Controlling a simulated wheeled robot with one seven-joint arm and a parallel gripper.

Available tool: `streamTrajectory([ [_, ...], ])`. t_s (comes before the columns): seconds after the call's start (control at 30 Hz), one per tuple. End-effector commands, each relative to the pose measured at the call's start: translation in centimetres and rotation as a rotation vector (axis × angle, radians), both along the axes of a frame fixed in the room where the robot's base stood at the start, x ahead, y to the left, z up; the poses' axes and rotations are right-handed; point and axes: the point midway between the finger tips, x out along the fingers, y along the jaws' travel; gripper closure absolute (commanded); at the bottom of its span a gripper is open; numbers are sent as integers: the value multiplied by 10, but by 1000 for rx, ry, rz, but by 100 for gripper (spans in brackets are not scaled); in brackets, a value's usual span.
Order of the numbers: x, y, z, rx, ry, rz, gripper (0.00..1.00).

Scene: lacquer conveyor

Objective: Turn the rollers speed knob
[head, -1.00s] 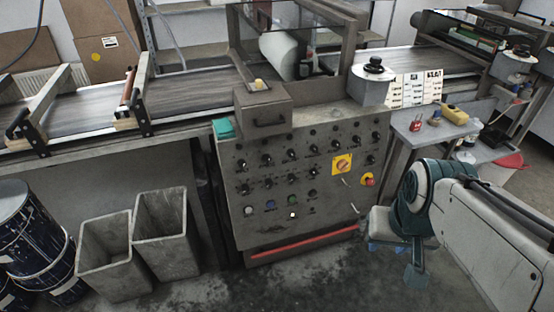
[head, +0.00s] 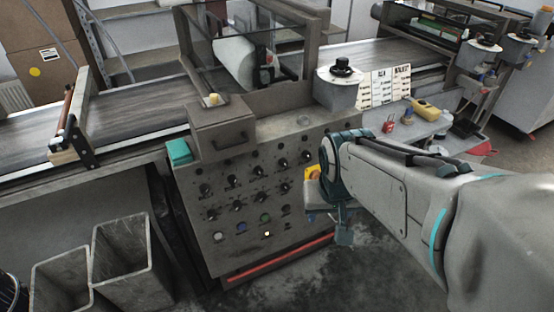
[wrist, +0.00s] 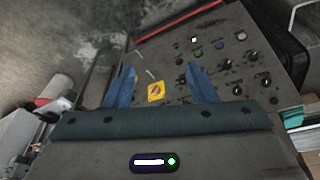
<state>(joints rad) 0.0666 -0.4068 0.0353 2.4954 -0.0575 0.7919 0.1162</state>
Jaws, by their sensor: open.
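The control panel (head: 200,235) on the front of the conveyor machine carries rows of black knobs, such as a black knob (head: 239,207) in the lower row. Which of them is the rollers speed knob I cannot tell, as no label is readable. The panel's right part is hidden behind my arm in the head view. My gripper (wrist: 163,80) is open and empty, its two blue fingers pointing at the panel in the wrist view. A yellow switch plate (wrist: 156,92) shows between the fingers, and black knobs (wrist: 224,57) lie to the right. The fingers appear apart from the panel.
Two grey bins (head: 130,262) stand on the floor left of the panel. A red bar (head: 280,262) runs along the panel's foot. A side table (head: 415,140) with a red padlock (head: 389,126) and yellow object (head: 425,109) stands at right.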

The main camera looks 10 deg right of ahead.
Motion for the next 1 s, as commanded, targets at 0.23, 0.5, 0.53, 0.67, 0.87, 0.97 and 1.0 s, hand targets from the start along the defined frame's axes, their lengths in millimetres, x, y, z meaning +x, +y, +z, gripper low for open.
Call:
streamTrajectory([
  [0.23,61,-34,-82,-31,-34,-190,49],
  [0.5,112,-56,-183,100,-97,-372,49],
  [0.53,117,-56,-195,125,-103,-392,49],
  [0.67,133,-57,-243,262,-131,-489,49],
  [0.87,152,-44,-307,548,-165,-661,49],
  [0.97,162,-34,-331,721,-183,-758,49],
  [1.0,166,-30,-338,797,-189,-797,49],
])
